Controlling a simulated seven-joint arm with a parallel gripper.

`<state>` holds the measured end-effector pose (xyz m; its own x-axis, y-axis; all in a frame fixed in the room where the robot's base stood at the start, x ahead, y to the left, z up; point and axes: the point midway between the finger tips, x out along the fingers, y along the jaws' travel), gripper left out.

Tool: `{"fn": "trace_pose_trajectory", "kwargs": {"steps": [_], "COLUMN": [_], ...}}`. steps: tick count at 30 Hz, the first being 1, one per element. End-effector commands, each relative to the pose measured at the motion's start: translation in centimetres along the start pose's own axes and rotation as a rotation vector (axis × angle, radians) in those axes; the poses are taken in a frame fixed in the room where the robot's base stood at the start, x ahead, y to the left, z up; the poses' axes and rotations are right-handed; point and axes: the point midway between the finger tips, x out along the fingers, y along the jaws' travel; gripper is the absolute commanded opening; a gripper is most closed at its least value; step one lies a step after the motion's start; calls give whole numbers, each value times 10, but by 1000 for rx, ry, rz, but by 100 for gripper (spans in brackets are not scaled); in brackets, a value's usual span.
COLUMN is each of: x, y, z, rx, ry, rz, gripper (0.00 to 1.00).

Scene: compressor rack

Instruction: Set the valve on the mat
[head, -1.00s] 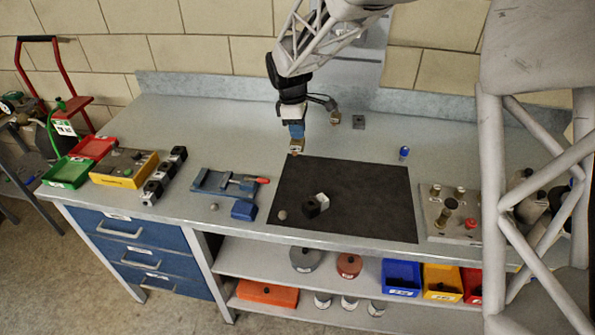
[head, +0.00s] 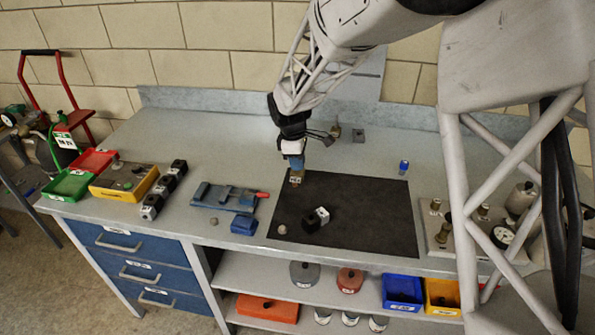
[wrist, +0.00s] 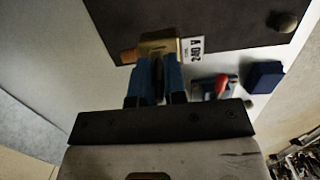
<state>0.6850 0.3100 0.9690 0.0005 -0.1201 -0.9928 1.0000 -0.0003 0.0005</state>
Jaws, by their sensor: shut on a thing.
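The valve (head: 296,179) is a small brass-coloured block. The mat (head: 370,215) is a flat black sheet on the bench. In the head view the valve overlaps the mat's far left corner. It looks held above the surface, but the exact gap is hard to tell.
On the mat's front left part lie a black block with a white face (head: 316,219) and a grey knob (head: 282,229). A blue vise (head: 225,197) and a blue block (head: 243,224) stand left of the mat. A gauge panel (head: 440,235) is at right. The mat's right half is clear.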

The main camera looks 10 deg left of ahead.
Motion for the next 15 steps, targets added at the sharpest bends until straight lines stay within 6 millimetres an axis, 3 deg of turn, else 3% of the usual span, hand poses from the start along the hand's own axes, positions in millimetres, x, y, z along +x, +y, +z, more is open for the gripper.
{"fn": "trace_pose_trajectory", "kwargs": {"steps": [9, 15], "x": [29, 36], "y": [0, 0], "z": [-3, -4], "rx": [0, 0], "ry": [-1, 0], "rz": [-1, 0], "gripper": [0, 0]}}
